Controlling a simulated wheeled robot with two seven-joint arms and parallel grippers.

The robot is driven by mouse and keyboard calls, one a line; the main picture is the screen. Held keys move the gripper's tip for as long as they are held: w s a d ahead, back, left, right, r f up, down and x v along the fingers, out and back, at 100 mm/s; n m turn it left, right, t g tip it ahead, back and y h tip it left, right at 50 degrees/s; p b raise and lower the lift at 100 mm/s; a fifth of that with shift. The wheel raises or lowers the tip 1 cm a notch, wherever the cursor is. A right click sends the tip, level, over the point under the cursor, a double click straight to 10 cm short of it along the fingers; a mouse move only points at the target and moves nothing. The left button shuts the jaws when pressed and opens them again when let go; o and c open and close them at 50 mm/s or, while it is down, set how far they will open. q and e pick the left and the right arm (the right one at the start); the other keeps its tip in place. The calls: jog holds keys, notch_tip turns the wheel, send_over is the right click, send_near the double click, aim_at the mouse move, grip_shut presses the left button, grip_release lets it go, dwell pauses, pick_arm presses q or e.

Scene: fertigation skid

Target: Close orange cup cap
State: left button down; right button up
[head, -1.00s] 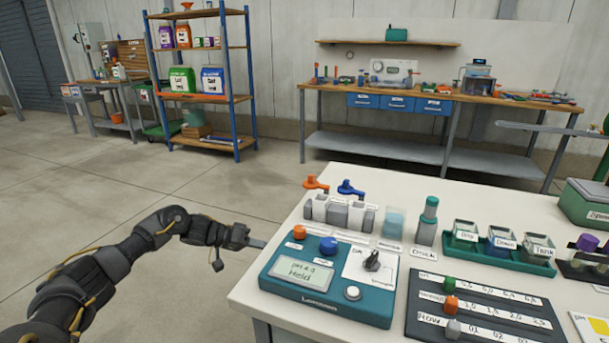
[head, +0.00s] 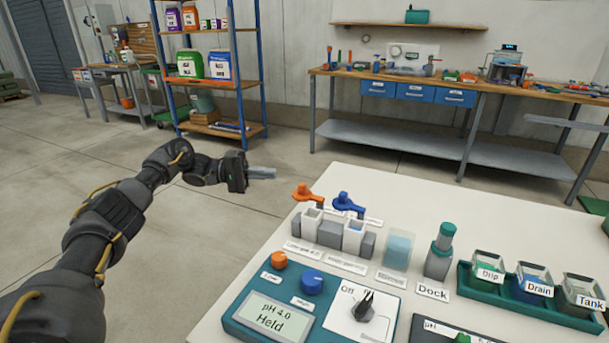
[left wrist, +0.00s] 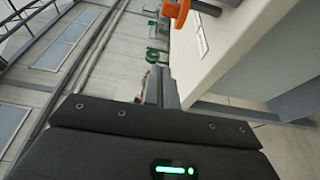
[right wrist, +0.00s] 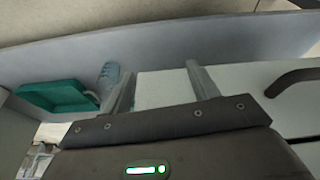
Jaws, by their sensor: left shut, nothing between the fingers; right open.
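The orange cap (head: 306,193) is at the back left of a row of small white and grey cups on the white table. It sits above and behind the opening of the left cup (head: 312,218), which shows uncovered. A similar blue cap (head: 346,204) is beside it. My left gripper (head: 263,173) is shut and empty, left of the orange cap and apart from it, off the table's left edge. In the left wrist view, the orange cap (left wrist: 180,11) shows at the top. My right gripper (right wrist: 163,88) is open and empty, seen only in the right wrist view.
A teal control box (head: 234,323) with orange and blue knobs stands in front of the cups. A clear beaker (head: 398,250), a grey-teal dock piece (head: 439,252) and a green tray (head: 525,302) of jars are to the right. Floor lies open left of the table.

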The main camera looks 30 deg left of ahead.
aim_at(302, 190)
pick_arm(q)
jog(key=x, duration=1)
jog(key=shift+d+r+p, duration=0.25)
jog(key=shift+p, duration=0.1)
jog(key=s, duration=0.3)
jog(key=shift+s+a+f, duration=0.1)
jog(key=shift+a, duration=0.15)
jog(key=shift+s+d, duration=0.1)
jog(key=shift+s, duration=0.4)
pick_arm(e)
jog(key=shift+x, duration=1.2)
jog(key=shift+s, duration=0.15)
